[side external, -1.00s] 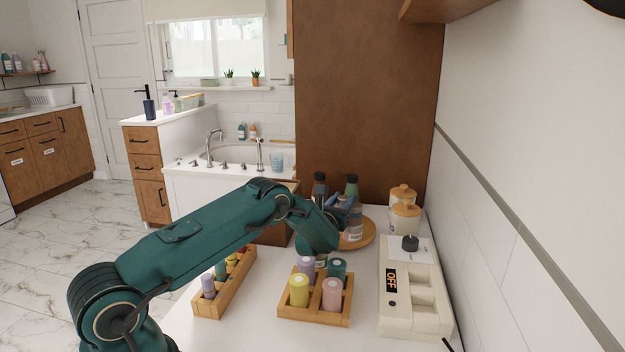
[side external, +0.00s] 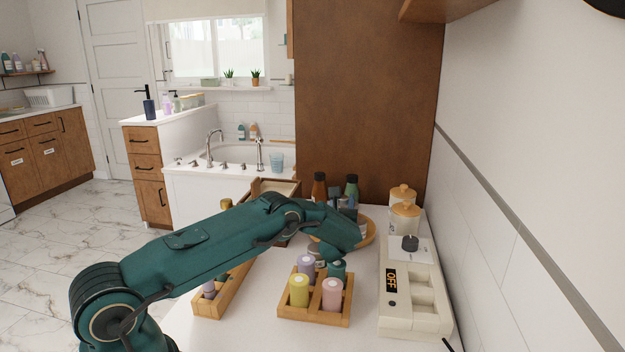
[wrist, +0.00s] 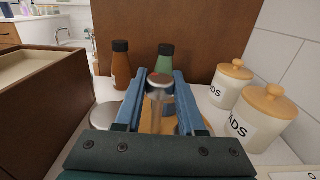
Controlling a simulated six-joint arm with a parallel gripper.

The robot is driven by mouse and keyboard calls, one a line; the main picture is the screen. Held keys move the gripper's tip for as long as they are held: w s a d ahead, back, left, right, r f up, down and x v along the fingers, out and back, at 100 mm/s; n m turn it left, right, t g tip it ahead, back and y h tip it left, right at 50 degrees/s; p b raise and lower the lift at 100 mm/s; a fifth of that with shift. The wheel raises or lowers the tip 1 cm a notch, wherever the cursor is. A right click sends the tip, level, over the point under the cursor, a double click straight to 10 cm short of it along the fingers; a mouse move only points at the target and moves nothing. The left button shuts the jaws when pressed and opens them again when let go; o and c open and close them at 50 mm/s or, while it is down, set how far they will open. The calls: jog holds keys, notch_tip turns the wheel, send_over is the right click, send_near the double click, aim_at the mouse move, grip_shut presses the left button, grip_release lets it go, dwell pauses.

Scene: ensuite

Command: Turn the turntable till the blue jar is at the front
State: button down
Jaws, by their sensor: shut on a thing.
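The round wooden turntable (side external: 370,232) is at the back of the counter, partly hidden by my arm. A brown bottle (wrist: 121,66) and a green bottle (wrist: 165,60), both with black caps, stand at its far side. A round grey lid (wrist: 104,116) shows left of the fingers. I cannot make out the blue jar; my gripper and wrist hide much of the turntable.
Two white canisters with wooden lids (wrist: 232,80) stand close on the right. A brown open-topped box (wrist: 40,90) is close on the left. Wooden racks with rolls (side external: 316,318) and a white device reading OFF (side external: 412,300) are nearer on the counter.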

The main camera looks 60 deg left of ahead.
jog(key=shift+a+r+n+g+y, duration=0.15)
jog(key=shift+n+g+y, duration=0.85)
jog(key=shift+g, duration=0.3)
jog(key=c, duration=0.5)
grip_release()
jog(key=shift+d, duration=0.2)
jog(key=shift+s+d, duration=0.3)
jog(key=shift+d, duration=0.2)
jog(key=shift+v, duration=1.95)
